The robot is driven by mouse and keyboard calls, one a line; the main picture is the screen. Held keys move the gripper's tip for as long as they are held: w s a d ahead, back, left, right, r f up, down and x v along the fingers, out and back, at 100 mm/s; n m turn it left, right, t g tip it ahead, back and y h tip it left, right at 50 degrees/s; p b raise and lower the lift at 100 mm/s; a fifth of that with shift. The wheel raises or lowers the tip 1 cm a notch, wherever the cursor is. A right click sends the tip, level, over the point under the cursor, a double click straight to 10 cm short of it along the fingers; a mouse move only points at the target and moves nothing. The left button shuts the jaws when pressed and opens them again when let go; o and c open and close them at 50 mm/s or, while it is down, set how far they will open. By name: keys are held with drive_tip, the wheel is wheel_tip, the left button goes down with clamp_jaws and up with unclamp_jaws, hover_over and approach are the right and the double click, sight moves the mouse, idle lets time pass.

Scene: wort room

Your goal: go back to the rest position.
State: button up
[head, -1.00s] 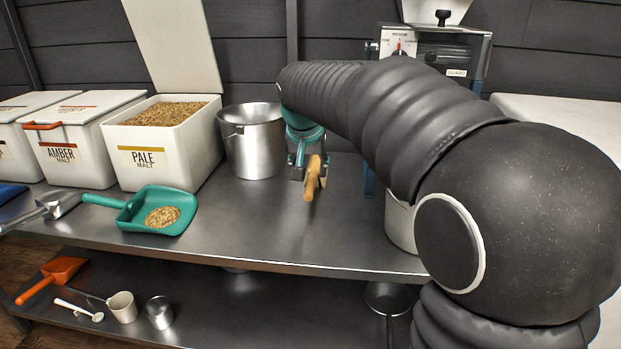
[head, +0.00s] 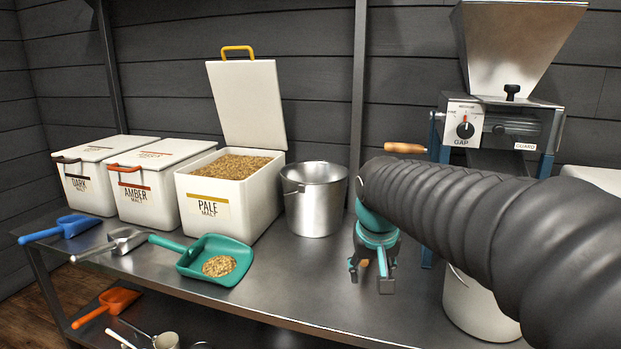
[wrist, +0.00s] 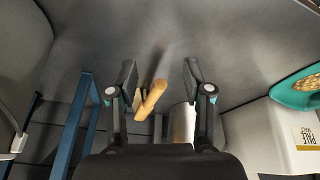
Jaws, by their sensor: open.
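My gripper (head: 372,278) hangs over the steel table at the end of my dark ribbed arm, right of the steel pail and in front of the mill. In the wrist view its two fingers (wrist: 160,82) stand wide apart. A wooden-handled tool (wrist: 152,100) shows between and beyond the fingers; a small bit of wood (head: 364,263) also shows by the gripper in the head view. The fingers do not close on it. Whether one finger touches it I cannot tell. My arm hides part of the mill.
The steel table (head: 300,285) holds the open pale malt bin (head: 245,200), closed amber and dark bins, the pail (head: 315,208), a green scoop with grain (head: 215,258), and the mill (head: 500,120). A white bucket (head: 475,310) stands under the mill. An orange scoop (head: 105,308) lies below.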

drive_tip(key=s+d+r+p, duration=0.1)
drive_tip(key=s+p, duration=0.1)
drive_tip(key=s, duration=0.5)
drive_tip(key=s+d+t+p, duration=0.1)
drive_tip(key=s+p, duration=0.2)
drive_tip(key=s, duration=0.4)
drive_tip(key=s+d+r+p, duration=0.1)
drive_tip(key=s+d+p, duration=0.1)
drive_tip(key=s, duration=0.4)
drive_tip(key=shift+s+r+y, duration=0.3)
drive_tip(key=shift+s+r, duration=0.05)
drive_tip(key=shift+s, duration=0.05)
